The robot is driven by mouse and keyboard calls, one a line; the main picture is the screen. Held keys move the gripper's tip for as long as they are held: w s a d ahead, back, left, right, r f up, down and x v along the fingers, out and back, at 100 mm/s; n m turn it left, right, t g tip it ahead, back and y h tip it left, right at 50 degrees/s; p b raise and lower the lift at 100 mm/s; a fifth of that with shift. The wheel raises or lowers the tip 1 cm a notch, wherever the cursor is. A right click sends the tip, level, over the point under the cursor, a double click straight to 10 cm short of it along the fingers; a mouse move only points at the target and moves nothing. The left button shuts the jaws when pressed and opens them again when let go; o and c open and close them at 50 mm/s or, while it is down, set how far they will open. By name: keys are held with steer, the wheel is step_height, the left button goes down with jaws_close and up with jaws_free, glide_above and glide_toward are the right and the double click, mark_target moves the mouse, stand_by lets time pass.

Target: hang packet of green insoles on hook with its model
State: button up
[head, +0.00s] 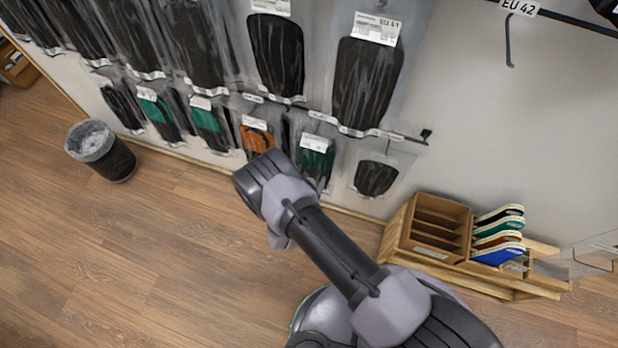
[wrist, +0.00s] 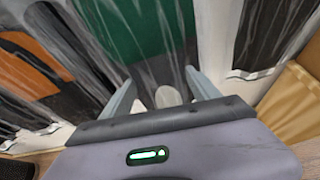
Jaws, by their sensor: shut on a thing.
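The packet of green insoles (wrist: 155,25) is clear plastic with a green insole in it. In the wrist view the fingers of my gripper (wrist: 162,88) are on either side of its gathered plastic and shut on it. In the head view a green packet (head: 316,158) with a white label is in the lower row, between an orange packet (head: 257,137) and a small black packet (head: 376,178). My wrist and forearm cover part of this area, and my fingers are hidden there. Whether the held packet's top is on a hook cannot be seen.
Large dark packets (head: 367,85) hang above on the wall. An empty hook (head: 509,50) labelled EU 42 is at upper right. A wooden organiser (head: 437,232) with coloured insoles stands low at right. A waste bin (head: 101,151) stands at left on open floor.

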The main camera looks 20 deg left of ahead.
steer(key=o, duration=1.5)
steer(key=p+v, duration=0.6)
steer(key=v, duration=1.1)
steer(key=shift+s+a+r, duration=0.1)
steer(key=shift+s, duration=0.15)
